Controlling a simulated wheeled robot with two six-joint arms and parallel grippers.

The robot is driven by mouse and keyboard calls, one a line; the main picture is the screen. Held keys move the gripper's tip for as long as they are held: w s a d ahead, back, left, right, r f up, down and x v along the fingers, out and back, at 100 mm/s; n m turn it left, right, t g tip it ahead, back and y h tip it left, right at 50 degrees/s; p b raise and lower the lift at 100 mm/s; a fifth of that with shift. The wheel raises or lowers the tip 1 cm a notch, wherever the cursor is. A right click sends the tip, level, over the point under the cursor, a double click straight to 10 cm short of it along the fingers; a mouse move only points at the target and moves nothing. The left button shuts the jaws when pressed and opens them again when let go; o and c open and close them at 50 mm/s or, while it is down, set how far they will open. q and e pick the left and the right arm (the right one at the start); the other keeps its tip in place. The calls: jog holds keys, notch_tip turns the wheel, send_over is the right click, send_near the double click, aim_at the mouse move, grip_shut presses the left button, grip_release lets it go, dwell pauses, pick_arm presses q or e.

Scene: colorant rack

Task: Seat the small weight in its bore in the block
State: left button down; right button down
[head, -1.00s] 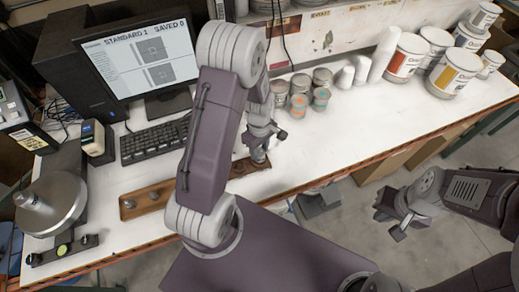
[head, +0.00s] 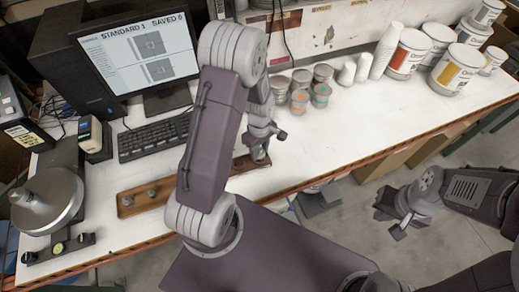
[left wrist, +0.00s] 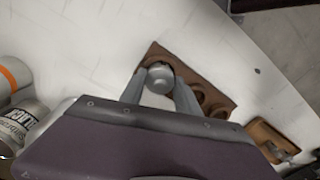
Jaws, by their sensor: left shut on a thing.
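My left gripper (head: 259,158) is over the right-hand wooden block (head: 240,167) on the bench. In the left wrist view its fingers (left wrist: 158,88) are shut on a small grey weight (left wrist: 160,76) at one end of the brown block (left wrist: 183,72). Empty round bores show beside it in the block. I cannot tell how deep the weight sits, as the fingers hide its lower part. A second wooden piece (head: 128,206) lies further left with two grey weights (head: 139,196) on it. My right gripper (head: 390,222) is open and empty, off the bench's front edge.
A round metal instrument (head: 48,200) stands at the left, with a keyboard (head: 150,138) and monitor behind. Small jars (head: 300,88), white cups (head: 362,68) and paint cans (head: 408,52) stand along the back. The bench right of my left gripper is clear.

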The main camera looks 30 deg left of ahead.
pick_arm(q)
jog(key=c, duration=0.8)
grip_release()
notch_tip(320, 180, up, 9)
jog(key=shift+b, duration=0.45)
jog(key=shift+f, duration=0.1)
